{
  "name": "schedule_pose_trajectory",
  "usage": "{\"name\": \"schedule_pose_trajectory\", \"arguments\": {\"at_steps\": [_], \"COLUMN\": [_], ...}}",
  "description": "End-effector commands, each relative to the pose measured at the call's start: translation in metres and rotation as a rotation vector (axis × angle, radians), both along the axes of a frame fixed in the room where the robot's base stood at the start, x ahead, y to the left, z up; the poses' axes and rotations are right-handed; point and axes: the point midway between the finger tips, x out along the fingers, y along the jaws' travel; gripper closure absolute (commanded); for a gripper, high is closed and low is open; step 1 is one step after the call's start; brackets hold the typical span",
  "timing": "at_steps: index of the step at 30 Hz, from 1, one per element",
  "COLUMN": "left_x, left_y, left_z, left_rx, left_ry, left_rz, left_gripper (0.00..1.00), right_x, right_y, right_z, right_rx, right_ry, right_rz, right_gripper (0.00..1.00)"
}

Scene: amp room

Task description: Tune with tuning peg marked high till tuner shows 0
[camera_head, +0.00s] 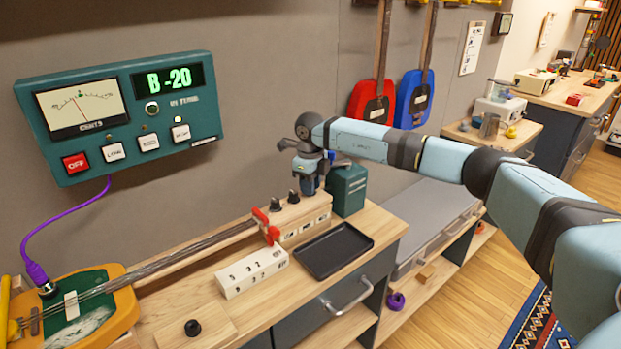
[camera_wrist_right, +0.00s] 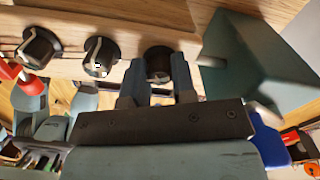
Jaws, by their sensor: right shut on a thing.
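The headstock block (camera_head: 303,222) carries black tuning pegs in a row. Two bare pegs show, a left one (camera_head: 275,203) and a middle one (camera_head: 293,197). Their labels are too small to read. My right gripper (camera_head: 310,188) is over the row's right end, beside a dark green box. In the right wrist view it is shut on the end peg (camera_wrist_right: 158,62), the one nearest the box.
The dark green box (camera_head: 346,190) stands close right of my gripper. A black tray (camera_head: 333,250) and white numbered block (camera_head: 250,273) lie in front. A purple cable (camera_head: 62,215) joins tuner and instrument.

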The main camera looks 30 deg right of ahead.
Motion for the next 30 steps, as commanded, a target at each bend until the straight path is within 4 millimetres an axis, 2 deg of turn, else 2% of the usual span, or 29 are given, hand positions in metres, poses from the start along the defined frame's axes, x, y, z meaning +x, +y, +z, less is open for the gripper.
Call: {"name": "schedule_pose_trajectory", "arguments": {"at_steps": [4,18,30], "left_x": [0.000,0.000,-0.001], "left_y": [0.000,0.001,0.004], "left_z": [0.010,0.020,0.021], "left_rx": [-0.004,-0.020,-0.011], "left_ry": [0.007,0.035,0.041], "left_rz": [0.005,0.023,0.023], "left_gripper": [1.00,1.00,1.00], "right_x": [0.000,0.000,0.001], "right_y": [0.000,0.000,0.000], "right_z": [0.003,0.003,0.001], "right_rx": [0.000,0.001,0.000], "right_ry": [0.001,0.000,-0.001], "right_rz": [-0.138,-0.539,-0.710], "right_gripper": [0.99,0.99,0.99]}}
